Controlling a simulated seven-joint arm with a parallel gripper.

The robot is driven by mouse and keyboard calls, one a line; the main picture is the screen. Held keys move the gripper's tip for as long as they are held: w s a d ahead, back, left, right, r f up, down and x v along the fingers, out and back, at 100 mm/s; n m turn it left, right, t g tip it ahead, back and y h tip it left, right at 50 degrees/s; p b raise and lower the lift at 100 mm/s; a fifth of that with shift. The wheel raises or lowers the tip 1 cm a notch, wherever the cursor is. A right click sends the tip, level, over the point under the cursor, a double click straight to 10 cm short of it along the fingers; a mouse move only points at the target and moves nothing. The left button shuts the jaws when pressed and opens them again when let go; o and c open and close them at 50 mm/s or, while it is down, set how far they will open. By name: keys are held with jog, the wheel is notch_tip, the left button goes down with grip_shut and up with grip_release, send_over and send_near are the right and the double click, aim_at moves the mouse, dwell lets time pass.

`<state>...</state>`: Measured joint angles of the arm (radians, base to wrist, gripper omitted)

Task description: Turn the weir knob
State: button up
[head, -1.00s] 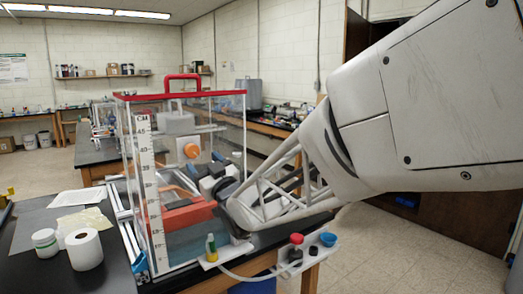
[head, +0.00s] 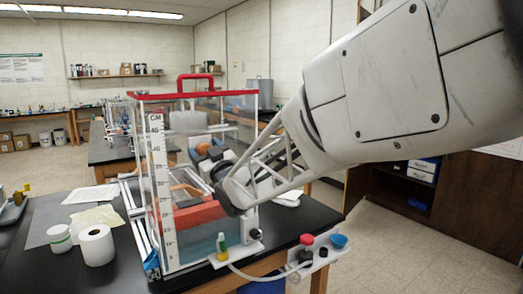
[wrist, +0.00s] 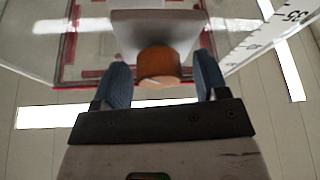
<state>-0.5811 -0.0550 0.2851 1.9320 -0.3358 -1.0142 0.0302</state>
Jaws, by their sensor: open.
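The orange knob (wrist: 158,65) sits on the underside or face of a pale grey block (wrist: 158,28) in the wrist view. My gripper (wrist: 161,62) is open, with one blue finger on each side of the knob. Gaps show between the knob and both fingers, so it is not held. In the head view the grey block (head: 187,121) is inside the clear tank (head: 155,170). My gripper (head: 203,155) is just below the block there, and its fingers cover most of the knob.
The tank has a red rim, a red handle (head: 195,79) and a white centimetre scale (head: 161,180). Below my gripper are a red block (head: 200,215) and bluish water. A white roll (head: 96,245) is on the bench at left.

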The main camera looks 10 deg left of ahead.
jog(key=c, duration=0.9)
jog(key=shift+m+t, duration=0.3)
jog(key=shift+m, duration=0.3)
jog(key=m+h, duration=0.1)
jog(key=m+t, duration=0.1)
jog(key=m, duration=0.1)
jog(key=shift+m+t+h, duration=0.3)
jog(key=shift+h, duration=0.1)
jog(key=shift+m+t+h, duration=0.45)
jog(key=shift+m+h, duration=0.3)
jog(key=shift+m, duration=0.9)
jog(key=shift+m+t+h, duration=0.45)
jog(key=shift+m+h, duration=0.3)
jog(key=shift+m, duration=0.9)
jog(key=o, duration=0.9)
